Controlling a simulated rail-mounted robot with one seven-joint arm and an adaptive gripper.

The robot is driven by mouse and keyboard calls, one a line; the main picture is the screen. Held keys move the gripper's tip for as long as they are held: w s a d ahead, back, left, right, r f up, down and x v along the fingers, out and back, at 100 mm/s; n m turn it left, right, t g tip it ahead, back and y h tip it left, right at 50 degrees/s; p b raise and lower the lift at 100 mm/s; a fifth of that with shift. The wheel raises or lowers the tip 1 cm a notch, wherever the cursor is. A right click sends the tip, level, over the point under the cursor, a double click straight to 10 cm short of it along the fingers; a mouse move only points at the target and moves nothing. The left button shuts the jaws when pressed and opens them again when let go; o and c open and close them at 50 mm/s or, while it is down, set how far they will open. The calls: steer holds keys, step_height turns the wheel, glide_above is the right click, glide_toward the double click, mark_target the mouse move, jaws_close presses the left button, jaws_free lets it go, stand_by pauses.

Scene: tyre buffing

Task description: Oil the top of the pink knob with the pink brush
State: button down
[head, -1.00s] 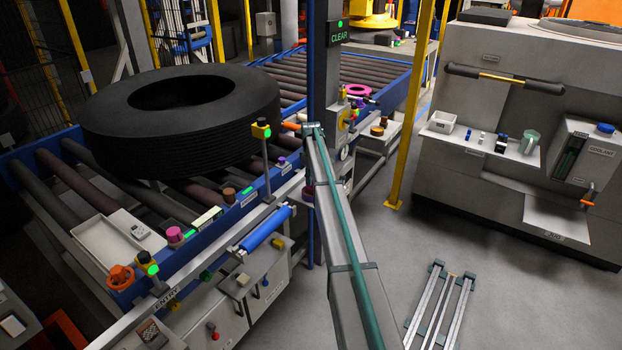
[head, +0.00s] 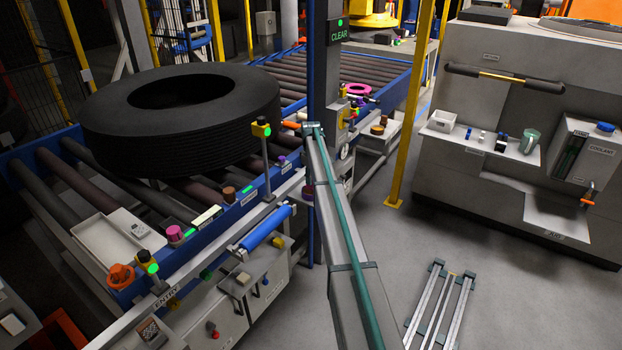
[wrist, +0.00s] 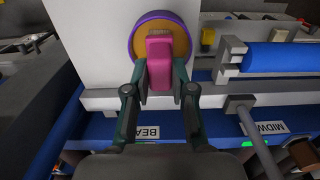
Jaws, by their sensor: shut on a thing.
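In the wrist view my gripper (wrist: 160,88) is shut on the pink brush (wrist: 159,62), a blocky pink piece with a small brownish end at the top. Behind the brush is a round orange-brown disc with a purple rim (wrist: 136,36). I cannot tell whether the brush touches it. In the head view a short pink knob (head: 174,235) stands on the blue conveyor rail at the left, beside a green light. My gripper and the brush are hidden in the head view behind my arm. The pink knob does not show in the wrist view.
A large black tyre (head: 180,112) lies on the conveyor rollers. A blue roller (head: 265,228) runs along the conveyor's front, and shows large in the wrist view (wrist: 283,56). A dark post (head: 327,60) stands by my arm. The floor at right is mostly clear, with a metal rack (head: 440,305).

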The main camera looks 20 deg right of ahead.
stand_by(0.4)
steer(key=shift+r+p, duration=1.2)
steer(key=shift+r, duration=2.3)
